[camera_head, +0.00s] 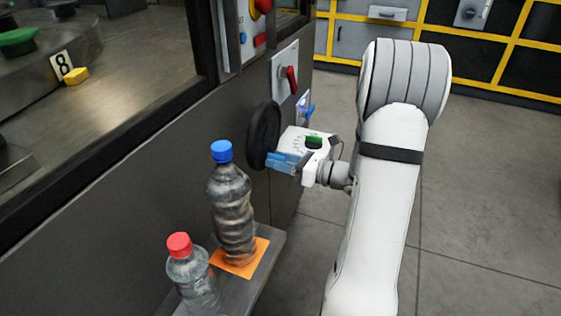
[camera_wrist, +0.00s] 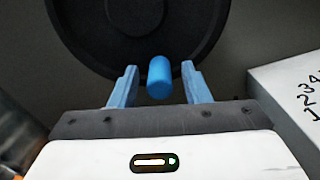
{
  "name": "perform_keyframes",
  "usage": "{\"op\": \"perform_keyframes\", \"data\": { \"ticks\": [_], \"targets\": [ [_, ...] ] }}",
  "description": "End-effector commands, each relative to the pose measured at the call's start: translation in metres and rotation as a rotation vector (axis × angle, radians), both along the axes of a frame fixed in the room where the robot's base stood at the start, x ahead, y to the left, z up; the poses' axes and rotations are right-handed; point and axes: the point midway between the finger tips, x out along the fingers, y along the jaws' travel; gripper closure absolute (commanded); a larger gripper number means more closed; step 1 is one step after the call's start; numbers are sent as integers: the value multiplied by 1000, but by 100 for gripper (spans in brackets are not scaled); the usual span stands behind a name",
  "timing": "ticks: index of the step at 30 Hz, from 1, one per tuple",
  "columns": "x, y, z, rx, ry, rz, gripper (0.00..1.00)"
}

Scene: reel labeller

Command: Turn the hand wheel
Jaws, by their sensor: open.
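The black hand wheel (camera_head: 263,135) is mounted on the grey machine panel, seen nearly edge-on in the head view. In the wrist view the dark wheel (camera_wrist: 95,30) fills the upper middle, and its blue handle knob (camera_wrist: 160,77) sticks out near the lower rim. My gripper (camera_head: 275,160) is at the lower right side of the wheel. In the wrist view my gripper (camera_wrist: 157,86) is open, with one blue finger on each side of the knob. Small gaps show between the knob and both fingers. The wheel's mounting is hidden.
A blue-capped bottle (camera_head: 233,205) stands on an orange mat (camera_head: 254,262) on a ledge, with a red-capped bottle (camera_head: 192,275) nearer. A red-handled switch (camera_head: 289,78) is on the panel above the wheel. Open floor (camera_head: 480,200) lies to the right.

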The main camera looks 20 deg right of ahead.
Motion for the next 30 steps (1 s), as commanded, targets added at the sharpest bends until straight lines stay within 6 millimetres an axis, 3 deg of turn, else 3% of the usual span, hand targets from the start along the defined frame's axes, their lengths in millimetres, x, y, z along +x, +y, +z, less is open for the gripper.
{"op": "perform_keyframes", "data": {
  "ticks": [4, 19, 30],
  "targets": [
    [0, -1, 0, 0, 0, -1, 59],
    [0, -1, 0, 0, 0, -2, 100],
    [0, -1, 0, 2, 4, -5, 100]
  ]
}}
